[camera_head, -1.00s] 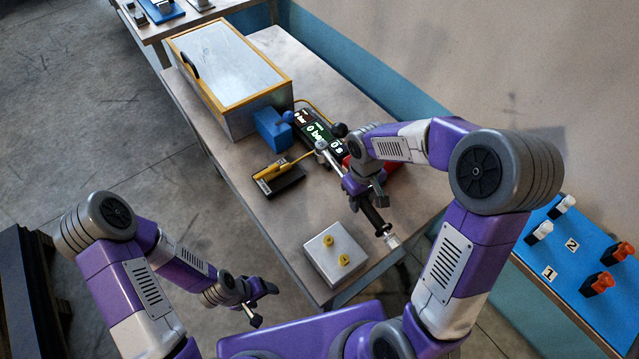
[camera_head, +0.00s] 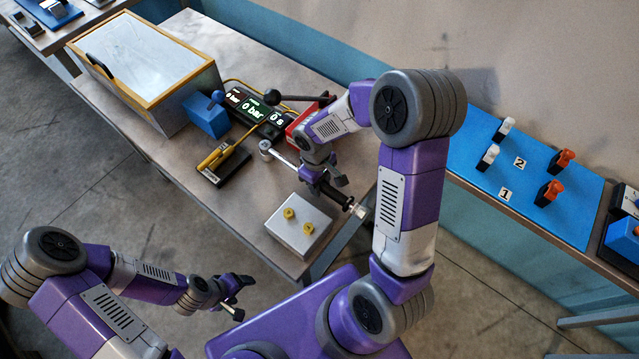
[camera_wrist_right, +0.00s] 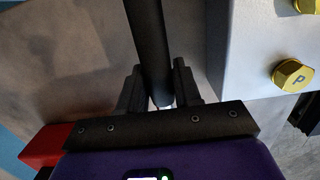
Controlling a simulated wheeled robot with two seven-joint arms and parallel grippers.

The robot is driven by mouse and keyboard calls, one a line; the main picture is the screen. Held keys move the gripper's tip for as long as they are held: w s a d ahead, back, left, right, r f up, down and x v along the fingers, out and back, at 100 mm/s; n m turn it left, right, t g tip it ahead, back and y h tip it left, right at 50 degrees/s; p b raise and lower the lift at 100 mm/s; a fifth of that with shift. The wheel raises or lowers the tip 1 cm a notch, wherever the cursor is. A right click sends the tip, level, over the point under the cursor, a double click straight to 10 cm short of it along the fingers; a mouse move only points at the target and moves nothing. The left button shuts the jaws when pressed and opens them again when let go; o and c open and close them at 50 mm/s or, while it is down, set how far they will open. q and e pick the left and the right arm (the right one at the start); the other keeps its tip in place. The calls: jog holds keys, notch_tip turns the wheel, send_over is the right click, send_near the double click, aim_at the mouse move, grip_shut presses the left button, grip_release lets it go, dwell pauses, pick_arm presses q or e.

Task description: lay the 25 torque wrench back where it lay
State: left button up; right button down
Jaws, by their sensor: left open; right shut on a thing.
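The torque wrench has a black handle (camera_head: 334,194) and a bright silver end at its lower right. A silver shaft (camera_head: 283,157) runs up-left from it to a round grey piece. In the right wrist view the black handle (camera_wrist_right: 150,45) stands between the two fingers. I cannot read a number on the wrench. My left gripper (camera_head: 240,296) is open and empty, low in front of the table.
The metal block (camera_head: 288,238) with yellow bolts sits near the table's front edge. Behind are the display (camera_head: 253,110), a red thing (camera_head: 297,122), a yellow-black tool (camera_head: 222,160), a blue block (camera_head: 206,115) and a lidded box (camera_head: 150,60). A blue board (camera_head: 540,190) with white and orange pieces lies right.

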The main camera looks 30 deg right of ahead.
jog(key=shift+f, duration=0.1)
jog(key=c, duration=0.8)
grip_release()
jog(key=shift+r, duration=0.45)
jog(key=r+p, duration=0.1)
jog(key=r, duration=0.2)
jog(key=r+p, duration=0.1)
jog(key=r, duration=0.3)
jog(key=w+r+p, duration=0.1)
jog(key=r, duration=0.3)
jog(key=shift+a+r, duration=0.15)
jog(key=shift+a, duration=0.05)
